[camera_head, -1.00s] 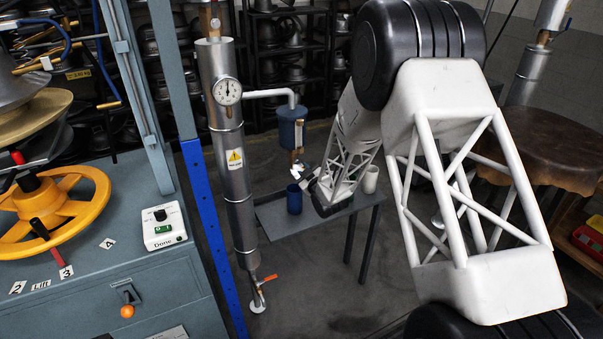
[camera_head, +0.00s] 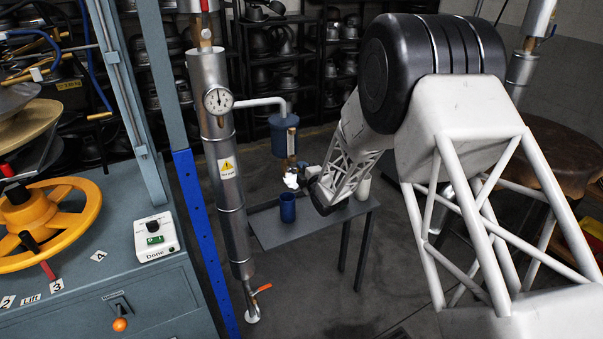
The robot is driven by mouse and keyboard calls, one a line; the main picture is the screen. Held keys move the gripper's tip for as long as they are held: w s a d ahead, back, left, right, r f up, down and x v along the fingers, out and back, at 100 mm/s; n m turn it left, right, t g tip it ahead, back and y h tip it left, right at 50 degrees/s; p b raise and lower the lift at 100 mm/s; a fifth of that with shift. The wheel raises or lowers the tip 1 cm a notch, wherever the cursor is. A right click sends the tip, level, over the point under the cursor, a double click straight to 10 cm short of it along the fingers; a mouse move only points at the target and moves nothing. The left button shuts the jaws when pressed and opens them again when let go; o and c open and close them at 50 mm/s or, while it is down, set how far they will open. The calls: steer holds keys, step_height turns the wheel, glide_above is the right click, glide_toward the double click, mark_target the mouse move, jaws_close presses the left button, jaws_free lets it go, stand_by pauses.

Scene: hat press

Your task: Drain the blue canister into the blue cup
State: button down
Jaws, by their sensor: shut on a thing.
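The blue canister (camera_head: 284,138) hangs from a pipe beside the tall metal cylinder, with a brass-coloured outlet valve (camera_head: 291,148) at its lower front. The blue cup (camera_head: 288,208) stands upright on the small grey table, below the outlet. My gripper (camera_head: 305,174) is at the valve, just right of the outlet and above the cup. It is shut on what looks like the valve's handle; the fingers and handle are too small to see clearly. A small white patch (camera_head: 291,181) shows under the outlet; I cannot tell what it is. The cup's inside is not readable.
A grey machine with a yellow wheel (camera_head: 50,220) fills the left. Shelves of hat forms stand behind.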

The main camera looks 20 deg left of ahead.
steer(key=shift+r+n, duration=0.35)
steer(key=shift+n, duration=0.45)
steer(key=c, duration=1)
jaws_free()
steer(key=shift+c, duration=0.2)
steer(key=v, duration=0.7)
steer(key=shift+s+d, duration=0.3)
steer(key=shift+r, duration=0.1)
